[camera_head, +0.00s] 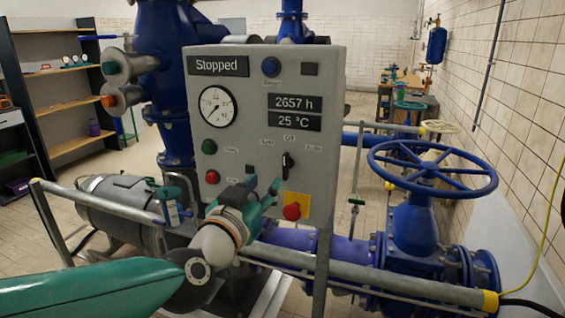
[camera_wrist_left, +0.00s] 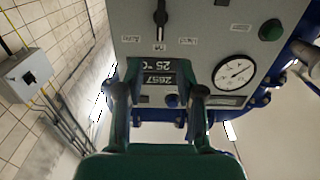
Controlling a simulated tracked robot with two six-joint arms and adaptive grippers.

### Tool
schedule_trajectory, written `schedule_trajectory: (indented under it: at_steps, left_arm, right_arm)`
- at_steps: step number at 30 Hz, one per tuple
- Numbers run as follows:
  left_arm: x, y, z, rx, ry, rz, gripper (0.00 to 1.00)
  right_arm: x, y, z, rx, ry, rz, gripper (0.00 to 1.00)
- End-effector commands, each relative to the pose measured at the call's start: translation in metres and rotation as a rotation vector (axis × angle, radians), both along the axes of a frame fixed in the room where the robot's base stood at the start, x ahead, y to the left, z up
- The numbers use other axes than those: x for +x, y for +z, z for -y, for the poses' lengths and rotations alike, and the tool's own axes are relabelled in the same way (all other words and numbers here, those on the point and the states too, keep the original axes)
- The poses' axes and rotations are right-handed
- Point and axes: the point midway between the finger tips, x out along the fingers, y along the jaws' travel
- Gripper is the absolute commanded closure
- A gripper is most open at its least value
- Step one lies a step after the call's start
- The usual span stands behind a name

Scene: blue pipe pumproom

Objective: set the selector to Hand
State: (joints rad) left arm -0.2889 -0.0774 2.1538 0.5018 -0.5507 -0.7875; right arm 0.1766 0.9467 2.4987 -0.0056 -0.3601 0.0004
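The selector (camera_head: 287,165) is a black lever on the right half of the grey control panel (camera_head: 245,118), with labels Hand, Off and Auto around it. Its lever stands about upright, in line with Off. In the left wrist view the panel appears upside down, and the selector (camera_wrist_left: 160,14) lies at the top edge, pointing at the Off label. My left gripper (camera_head: 263,187) is in front of the panel's lower part, below and left of the selector. Its two fingers (camera_wrist_left: 165,90) are apart with nothing between them. I see no contact with the selector. My right gripper is not in view.
A red button on a yellow plate (camera_head: 291,211) sits just below the selector. Green (camera_head: 209,146) and red (camera_head: 212,177) buttons are to the left. A grey rail (camera_head: 370,280) crosses in front of the panel. A large blue handwheel (camera_head: 432,168) stands at right.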

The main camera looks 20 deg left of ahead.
Motion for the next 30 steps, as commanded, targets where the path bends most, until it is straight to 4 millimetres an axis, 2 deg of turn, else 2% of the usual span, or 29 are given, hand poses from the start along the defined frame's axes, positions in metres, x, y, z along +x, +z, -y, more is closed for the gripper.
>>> schedule_trajectory:
  at_steps: [1,9,15,21,30]
  left_arm:
    - [0.013,-0.002,0.0,0.0,0.002,-0.005,0.62]
    - [0.071,0.0,0.002,0.0,0.001,-0.003,0.62]
    - [0.103,0.001,0.003,-0.001,0.001,-0.002,0.62]
    - [0.117,0.0,0.004,-0.002,0.001,-0.001,0.62]
    - [0.119,-0.001,0.003,-0.001,0.001,-0.001,0.62]
  right_arm:
    - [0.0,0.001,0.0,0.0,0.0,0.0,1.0]
    - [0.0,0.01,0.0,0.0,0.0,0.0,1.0]
    - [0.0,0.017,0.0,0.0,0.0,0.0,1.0]
    - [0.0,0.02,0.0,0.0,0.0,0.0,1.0]
    - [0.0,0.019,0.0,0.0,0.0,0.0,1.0]
